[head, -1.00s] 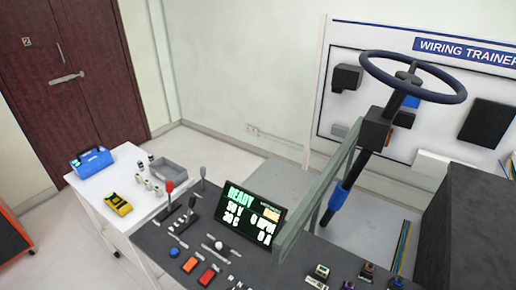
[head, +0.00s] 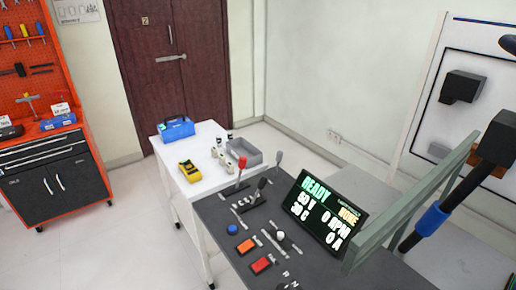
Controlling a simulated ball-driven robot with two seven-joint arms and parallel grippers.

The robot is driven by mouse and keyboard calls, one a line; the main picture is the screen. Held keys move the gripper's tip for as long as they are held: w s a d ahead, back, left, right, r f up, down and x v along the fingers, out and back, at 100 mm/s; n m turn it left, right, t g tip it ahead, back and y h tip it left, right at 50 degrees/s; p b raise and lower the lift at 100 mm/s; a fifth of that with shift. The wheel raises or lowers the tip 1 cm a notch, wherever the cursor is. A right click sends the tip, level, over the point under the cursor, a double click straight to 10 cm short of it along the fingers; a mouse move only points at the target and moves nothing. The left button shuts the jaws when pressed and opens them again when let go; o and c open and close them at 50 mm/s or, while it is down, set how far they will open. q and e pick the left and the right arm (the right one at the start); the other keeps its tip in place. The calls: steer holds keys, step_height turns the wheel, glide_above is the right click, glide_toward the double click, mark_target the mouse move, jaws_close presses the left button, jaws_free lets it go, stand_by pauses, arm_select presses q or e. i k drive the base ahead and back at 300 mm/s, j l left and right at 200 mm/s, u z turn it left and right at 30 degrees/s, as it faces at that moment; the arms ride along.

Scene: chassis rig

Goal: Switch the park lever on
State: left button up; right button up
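The dark control bench (head: 222,222) carries several levers, and their labels are too small to read, so I cannot tell which is the park lever. A lever with a red knob (head: 242,162) stands at the far left end of the bench. A lever with a black knob (head: 262,184) leans beside it. A lever with a grey knob (head: 279,157) stands behind them. A white-knobbed control (head: 281,235) sits lower on the panel. Neither of my grippers is in view.
A display (head: 325,213) reading READY stands on the bench, with a green-grey frame bar (head: 415,200) to its right. Orange (head: 246,246) and red (head: 262,264) buttons are at the front. A white table (head: 190,150) adjoins the bench; open floor (head: 130,220) lies left.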

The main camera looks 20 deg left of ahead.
mark_target(242, 163)
steer(key=i+j+z, duration=0.35)
steer(key=j, duration=0.9)
steer(key=j+z, duration=0.4)
steer(key=j, duration=0.85)
steer(key=k+j+z, duration=0.15)
steer(key=j+z, duration=0.2)
steer(key=j, duration=0.95)
